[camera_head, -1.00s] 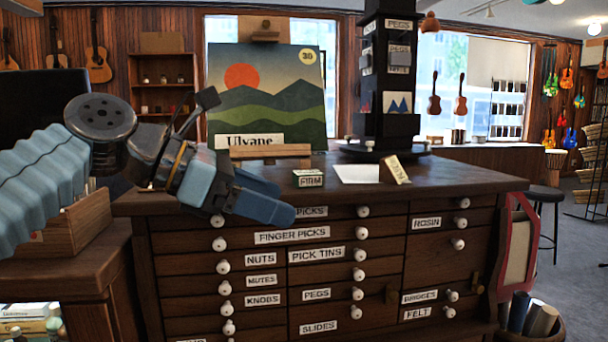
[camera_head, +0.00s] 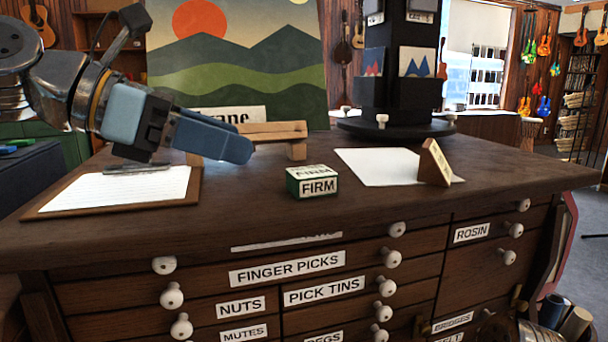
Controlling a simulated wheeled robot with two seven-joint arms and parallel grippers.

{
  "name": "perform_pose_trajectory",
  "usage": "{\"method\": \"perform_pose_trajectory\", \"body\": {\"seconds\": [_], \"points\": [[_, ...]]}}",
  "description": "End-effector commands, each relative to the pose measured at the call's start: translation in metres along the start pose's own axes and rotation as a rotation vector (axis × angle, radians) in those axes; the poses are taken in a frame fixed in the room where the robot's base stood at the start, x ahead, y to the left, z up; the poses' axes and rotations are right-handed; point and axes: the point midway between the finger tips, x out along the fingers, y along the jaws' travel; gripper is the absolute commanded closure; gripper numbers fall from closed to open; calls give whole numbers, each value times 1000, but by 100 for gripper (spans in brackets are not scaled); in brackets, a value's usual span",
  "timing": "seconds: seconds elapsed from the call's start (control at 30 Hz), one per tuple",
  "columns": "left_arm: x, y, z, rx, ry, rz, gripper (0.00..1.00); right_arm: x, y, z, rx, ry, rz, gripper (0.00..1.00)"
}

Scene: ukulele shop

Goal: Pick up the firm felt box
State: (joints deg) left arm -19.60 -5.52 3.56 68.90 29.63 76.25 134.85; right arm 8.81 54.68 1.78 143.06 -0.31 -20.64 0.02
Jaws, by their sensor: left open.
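The firm felt box (camera_head: 312,182) is a small green and cream box with a white FIRM label on its front. It stands upright on the dark wooden top of the drawer cabinet (camera_head: 395,212), near the middle. My left gripper (camera_head: 228,142) comes in from the left, above the cabinet top. It is open and empty, up and to the left of the box, apart from it. My right gripper is not in view.
A clipboard with paper (camera_head: 120,190) lies left of the box. A small wooden stand (camera_head: 262,132) is behind it, before the landscape picture (camera_head: 240,75). A white sheet (camera_head: 375,166) and wooden sign (camera_head: 434,164) are right. A dark display tower (camera_head: 400,100) stands behind.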

Motion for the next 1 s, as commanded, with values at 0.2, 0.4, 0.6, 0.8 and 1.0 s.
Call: {"method": "perform_pose_trajectory", "body": {"seconds": [0.2, 0.4, 0.6, 0.8, 1.0], "points": [[49, -1, -2, 1, 3, -4, 22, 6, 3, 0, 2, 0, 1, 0], [70, 0, -1, 0, 1, -1, 22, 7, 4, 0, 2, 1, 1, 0], [97, 2, -3, 0, 4, -3, 22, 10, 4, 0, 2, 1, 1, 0], [120, 2, -2, 0, 1, -1, 22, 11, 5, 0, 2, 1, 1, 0], [122, 2, -2, 0, 1, 1, 22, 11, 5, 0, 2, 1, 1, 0]]}}
